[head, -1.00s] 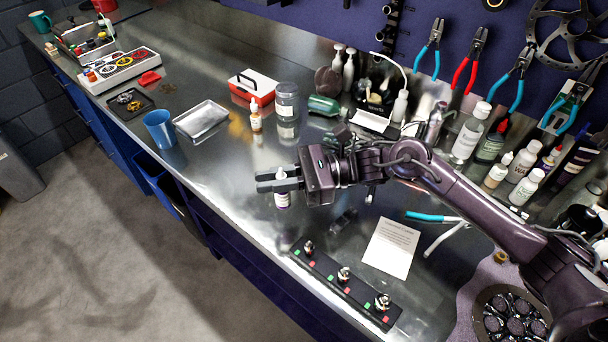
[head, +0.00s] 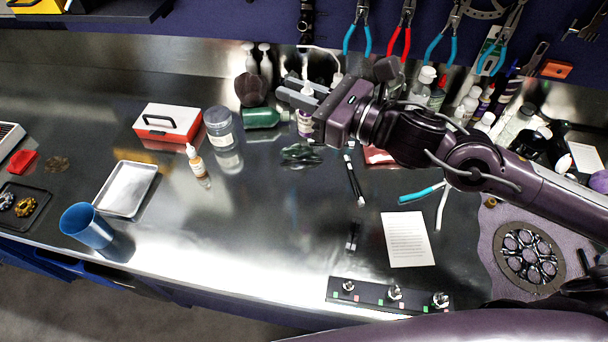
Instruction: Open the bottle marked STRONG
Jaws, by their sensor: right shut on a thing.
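My right gripper (head: 298,93) is shut around a small bottle (head: 305,124) with a white top and a purple-and-white label. The bottle is upright, and the jaws hide its middle. I cannot read its label, nor tell whether it is clear of the bench. Several other bottles stand at the back right, including a white-capped one (head: 421,88). A dropper bottle (head: 196,161) with an amber lower part stands alone at left of centre. I cannot make out the word STRONG on any bottle. My left gripper is not in view.
A green bottle (head: 262,118) lies beside the held bottle. A clear jar (head: 219,127), a red-and-white box (head: 167,124), a metal tray (head: 126,188) and a blue cup (head: 86,224) are at left. A paper sheet (head: 407,240) lies at right. The bench's front middle is clear.

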